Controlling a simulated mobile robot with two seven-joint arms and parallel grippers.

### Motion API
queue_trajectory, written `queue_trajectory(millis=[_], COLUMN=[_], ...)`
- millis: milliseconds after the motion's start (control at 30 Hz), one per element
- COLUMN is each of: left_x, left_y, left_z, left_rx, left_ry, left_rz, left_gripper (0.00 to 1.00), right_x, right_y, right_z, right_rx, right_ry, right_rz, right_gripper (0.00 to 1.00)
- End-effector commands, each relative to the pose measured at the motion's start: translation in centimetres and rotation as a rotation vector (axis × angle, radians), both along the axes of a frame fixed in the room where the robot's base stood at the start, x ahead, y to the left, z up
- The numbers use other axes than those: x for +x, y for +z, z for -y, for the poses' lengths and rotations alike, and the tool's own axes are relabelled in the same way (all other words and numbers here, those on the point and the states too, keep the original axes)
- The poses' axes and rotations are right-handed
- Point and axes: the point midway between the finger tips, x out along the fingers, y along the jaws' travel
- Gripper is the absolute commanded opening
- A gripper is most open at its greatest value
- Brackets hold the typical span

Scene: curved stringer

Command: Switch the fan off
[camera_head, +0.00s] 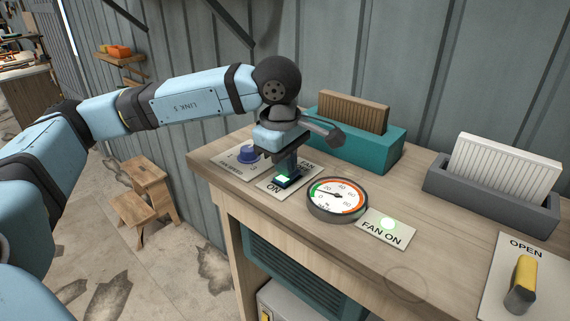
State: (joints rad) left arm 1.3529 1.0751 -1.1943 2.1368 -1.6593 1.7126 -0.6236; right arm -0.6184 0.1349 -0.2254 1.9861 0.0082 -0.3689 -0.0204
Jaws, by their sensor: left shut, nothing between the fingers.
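The fan switch (283,181) sits on a pale plate on the wooden worktop, with "FAN" and "ON" printed on it. A part of the switch glows green-white. My left gripper (290,168) is over this plate, pointing down, shut, with its fingertips at or just above the switch; I cannot tell if they touch. The gripper covers part of the plate and switch. My right gripper is not in view.
A blue knob (247,153) on a plate stands left of the switch. A round gauge (337,197) lies to the right. Behind are a teal holder (365,151) and a grey holder (455,195). A yellow handle (521,280) marked "OPEN" is at front right.

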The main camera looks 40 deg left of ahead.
Motion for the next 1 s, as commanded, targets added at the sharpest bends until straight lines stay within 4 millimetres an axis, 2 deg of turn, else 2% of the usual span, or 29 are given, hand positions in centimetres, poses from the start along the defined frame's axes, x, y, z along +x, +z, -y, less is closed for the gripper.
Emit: queue_trajectory(millis=[200, 233, 300, 500, 600, 800, 1000], left_x=[0.2, 0.1, -0.1, -0.7, -0.8, -1.1, -1.1], left_y=[4.4, 4.5, 6.1, 10.4, 11.9, 13.4, 13.5], left_z=[0.4, 0.4, 0.3, 0.3, 0.3, 0.2, 0.2], left_rx=[-0.002, -0.002, -0.002, -0.001, -0.001, 0.0, 0.0], left_ry=[-0.002, -0.001, -0.001, 0.0, -0.001, 0.0, 0.0], left_rz=[0.001, 0.003, 0.005, 0.003, 0.002, 0.0, -0.001], left_gripper=[0.0, 0.0, 0.0, 0.0, 0.0, 0.0, 0.0], right_x=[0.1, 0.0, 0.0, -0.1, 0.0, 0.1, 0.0], right_y=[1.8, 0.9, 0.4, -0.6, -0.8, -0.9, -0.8], right_z=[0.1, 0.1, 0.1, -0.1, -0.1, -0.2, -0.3], right_rx=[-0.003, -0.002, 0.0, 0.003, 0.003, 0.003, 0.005], right_ry=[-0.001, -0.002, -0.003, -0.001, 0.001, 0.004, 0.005], right_rz=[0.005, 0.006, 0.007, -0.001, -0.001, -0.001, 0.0], right_gripper=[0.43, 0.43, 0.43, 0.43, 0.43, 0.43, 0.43])
